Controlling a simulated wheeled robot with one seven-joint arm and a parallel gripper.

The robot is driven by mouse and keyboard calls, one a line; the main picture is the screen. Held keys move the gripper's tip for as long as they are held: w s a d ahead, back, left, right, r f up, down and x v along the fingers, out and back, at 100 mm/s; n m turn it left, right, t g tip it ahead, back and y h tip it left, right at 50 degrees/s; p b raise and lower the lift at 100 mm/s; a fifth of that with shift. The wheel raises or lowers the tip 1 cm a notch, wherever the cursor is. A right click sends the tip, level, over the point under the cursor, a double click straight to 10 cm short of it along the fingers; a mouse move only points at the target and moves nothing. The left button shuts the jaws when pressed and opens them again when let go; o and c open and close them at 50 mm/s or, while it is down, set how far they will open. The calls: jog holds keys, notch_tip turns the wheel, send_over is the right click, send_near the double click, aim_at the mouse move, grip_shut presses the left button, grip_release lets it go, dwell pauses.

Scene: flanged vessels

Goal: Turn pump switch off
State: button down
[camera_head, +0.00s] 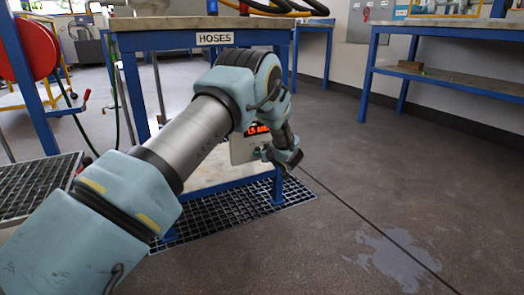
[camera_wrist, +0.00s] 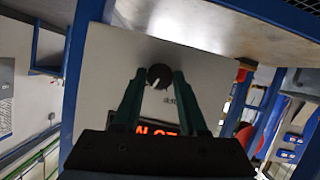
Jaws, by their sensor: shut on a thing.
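The pump switch is a round dark knob (camera_wrist: 159,70) with a white pointer mark, on a pale panel (camera_wrist: 115,62) in the wrist view. My gripper (camera_wrist: 159,80) has one finger on each side of the knob and is shut on it. The white pointer is tilted slightly from the line between the fingers. A red lit display (camera_wrist: 156,131) shows below the knob, partly hidden by my gripper. In the head view the pale panel (camera_head: 243,152) and its red display (camera_head: 256,128) are beside my gripper, and my arm hides the knob.
A blue-framed table with a HOSES sign (camera_head: 214,38) stands over the panel. A floor grate (camera_head: 220,226) lies around its legs. A red hose reel (camera_head: 28,50) is at the left, and a blue workbench (camera_head: 440,78) at the right. The floor at front right is clear.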

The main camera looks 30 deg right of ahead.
jog(key=shift+a+f+n+t+h+b, duration=0.15)
jog(key=shift+n+t+h+b, duration=0.15)
jog(key=shift+n+h+b, duration=0.85)
jog(key=shift+a+f+n+t+h+b, duration=0.1)
jog(key=shift+n+t+h+b, duration=0.45)
jog(key=shift+n, duration=1.25)
jog(key=shift+a+f+n+t+h+b, duration=0.15)
jog(key=shift+n+h+b, duration=0.55)
jog(key=shift+n+b, duration=0.55)
jog(key=shift+n, duration=0.3)
jog(key=shift+c, duration=2.2)
grip_release()
jog(key=shift+r, duration=0.1)
jog(key=p+v, duration=0.5)
jog(key=v, duration=0.6)
